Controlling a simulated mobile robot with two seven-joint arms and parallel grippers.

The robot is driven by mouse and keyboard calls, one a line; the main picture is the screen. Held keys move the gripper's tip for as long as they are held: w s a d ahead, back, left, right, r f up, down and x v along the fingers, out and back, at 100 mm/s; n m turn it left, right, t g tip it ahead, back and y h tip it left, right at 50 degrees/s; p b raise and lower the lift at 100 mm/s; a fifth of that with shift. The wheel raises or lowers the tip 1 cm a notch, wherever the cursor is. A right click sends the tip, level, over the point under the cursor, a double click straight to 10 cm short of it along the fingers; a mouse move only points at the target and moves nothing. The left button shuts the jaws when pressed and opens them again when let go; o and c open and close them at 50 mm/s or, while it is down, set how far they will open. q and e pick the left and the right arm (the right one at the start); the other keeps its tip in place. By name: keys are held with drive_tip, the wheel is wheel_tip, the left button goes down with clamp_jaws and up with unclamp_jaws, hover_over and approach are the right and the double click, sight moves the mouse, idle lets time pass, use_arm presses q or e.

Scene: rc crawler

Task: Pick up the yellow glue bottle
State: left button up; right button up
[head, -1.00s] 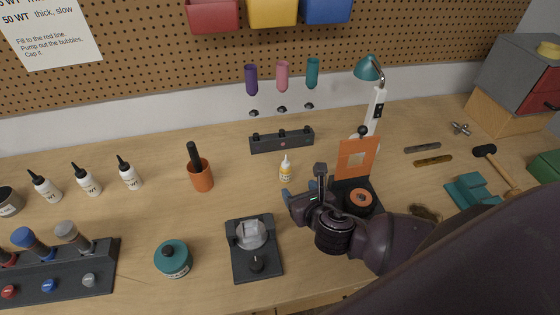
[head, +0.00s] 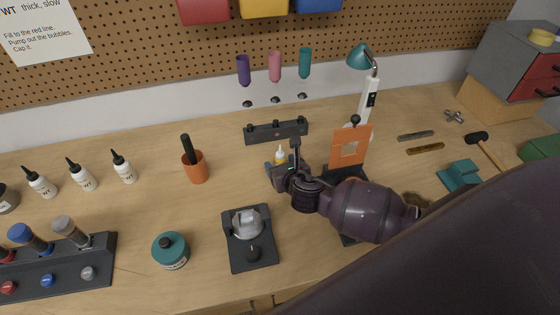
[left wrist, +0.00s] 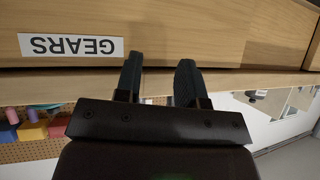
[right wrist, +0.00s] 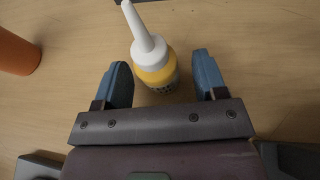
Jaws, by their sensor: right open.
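The yellow glue bottle (right wrist: 157,73) with a white nozzle cap stands on the bench between the spread fingers of my right gripper (right wrist: 162,82) in the right wrist view. The blue fingertips are on both sides of it, with a gap on each side. In the head view the bottle (head: 280,154) shows only its top; my right gripper (head: 276,172) hides the lower part. My left gripper (left wrist: 158,80) is open and empty in the left wrist view, in front of a wooden drawer front labelled GEARS.
An orange cup (head: 196,168) stands left of the bottle, a dark rack (head: 276,132) behind it, and an orange frame stand (head: 350,146) to the right. A dark fixture (head: 248,252) and a teal jar (head: 170,251) stand nearer the front. White bottles (head: 82,175) stand at left.

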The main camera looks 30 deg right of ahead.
drive_tip(key=shift+w+f, duration=0.1)
drive_tip(key=c, duration=1.1)
drive_tip(key=shift+o, duration=0.2)
